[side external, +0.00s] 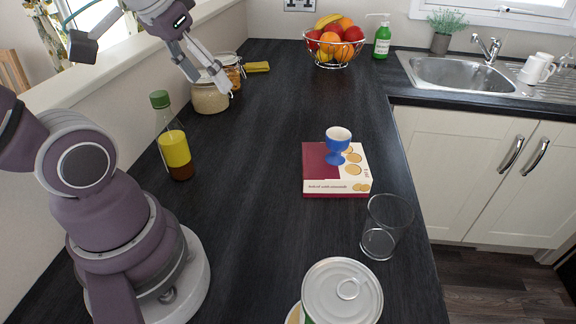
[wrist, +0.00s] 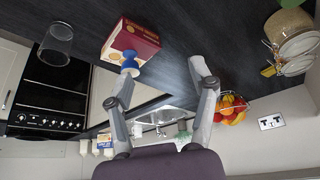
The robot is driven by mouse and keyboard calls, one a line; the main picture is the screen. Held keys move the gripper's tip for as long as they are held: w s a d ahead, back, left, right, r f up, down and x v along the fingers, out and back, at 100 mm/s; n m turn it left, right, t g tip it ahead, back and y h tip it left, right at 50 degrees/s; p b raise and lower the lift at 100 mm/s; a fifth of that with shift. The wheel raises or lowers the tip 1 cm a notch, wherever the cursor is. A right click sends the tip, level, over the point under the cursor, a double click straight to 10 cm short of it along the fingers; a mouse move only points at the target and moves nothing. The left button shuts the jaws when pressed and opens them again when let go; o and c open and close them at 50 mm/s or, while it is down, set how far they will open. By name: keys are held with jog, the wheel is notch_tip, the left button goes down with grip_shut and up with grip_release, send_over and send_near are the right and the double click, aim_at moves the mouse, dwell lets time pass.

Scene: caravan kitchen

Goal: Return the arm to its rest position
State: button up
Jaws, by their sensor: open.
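My gripper (side external: 207,72) is up at the top left in the side view, raised above the dark worktop near the wall ledge and the jars. In the wrist view its two fingers (wrist: 161,84) are spread apart with nothing between them. The blue egg cup (side external: 337,146) stands upright on the flat red and cream biscuit box (side external: 336,187), well away from my gripper. In the wrist view, the egg cup (wrist: 130,62) and box (wrist: 133,42) appear beyond the left finger.
A bottle with a green cap (side external: 175,145) and glass jars (side external: 211,97) stand along the left wall. A clear glass (side external: 386,226) and a tin (side external: 341,293) are at the front right. A fruit bowl (side external: 335,50) is at the back. The worktop's middle is clear.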

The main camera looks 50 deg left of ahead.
jog(key=d+f+m+h, duration=0.1)
jog(key=d+f+m, duration=0.1)
jog(key=d, duration=0.4)
jog(key=shift+d+f+m+t, duration=0.3)
jog(key=shift+f+m, duration=0.1)
jog(key=shift+m, duration=0.2)
